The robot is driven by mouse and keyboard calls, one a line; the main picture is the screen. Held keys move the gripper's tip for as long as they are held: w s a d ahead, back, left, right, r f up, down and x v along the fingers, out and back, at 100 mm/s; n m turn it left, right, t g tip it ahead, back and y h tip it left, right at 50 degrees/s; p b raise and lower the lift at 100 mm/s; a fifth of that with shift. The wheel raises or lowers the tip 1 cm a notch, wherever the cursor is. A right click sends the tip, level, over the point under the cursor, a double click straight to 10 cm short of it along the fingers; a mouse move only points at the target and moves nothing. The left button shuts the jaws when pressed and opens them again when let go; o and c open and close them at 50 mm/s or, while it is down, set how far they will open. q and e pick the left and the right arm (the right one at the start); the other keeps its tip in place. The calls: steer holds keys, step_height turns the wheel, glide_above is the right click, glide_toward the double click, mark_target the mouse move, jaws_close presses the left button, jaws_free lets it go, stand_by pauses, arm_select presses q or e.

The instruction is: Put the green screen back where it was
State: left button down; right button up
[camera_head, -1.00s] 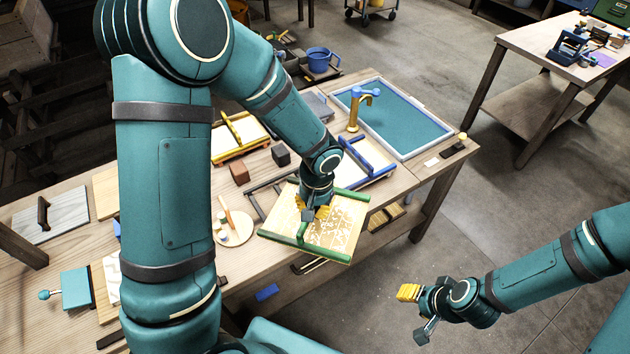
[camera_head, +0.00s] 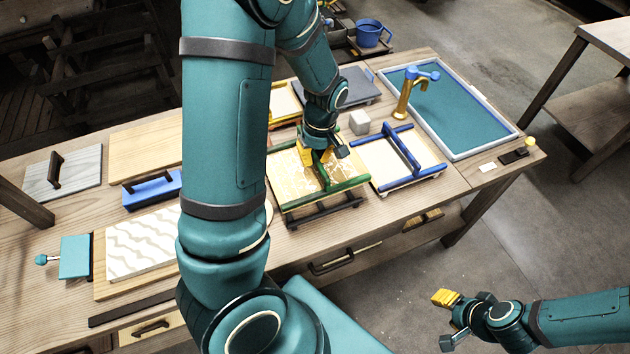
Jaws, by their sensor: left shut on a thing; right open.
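The green screen (camera_head: 290,184) is a pale panel with green bars. It lies about level over a dark frame (camera_head: 326,214) at the front of the bench, left of the blue-barred screen. I cannot tell whether it rests fully on the dark frame. My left gripper (camera_head: 320,164) points down at the screen's middle and is shut on its green bar. My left arm hides part of the bench to the left. My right gripper (camera_head: 446,318) is open and empty, low over the floor at the right.
The blue-barred screen (camera_head: 395,160) stands close on the right. Beyond it are a blue-green basin (camera_head: 455,115) and a gold tap (camera_head: 404,100). A wavy white board (camera_head: 140,243) lies at the left.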

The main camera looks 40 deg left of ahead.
mark_target(314, 176)
arm_select(q)
step_height(314, 176, down, 8)
steer(key=shift+f+b, duration=0.1)
steer(key=shift+b, duration=0.6)
steer(key=shift+f, duration=0.1)
steer(key=c, duration=1.1)
jaws_free()
steer(key=shift+c, duration=0.2)
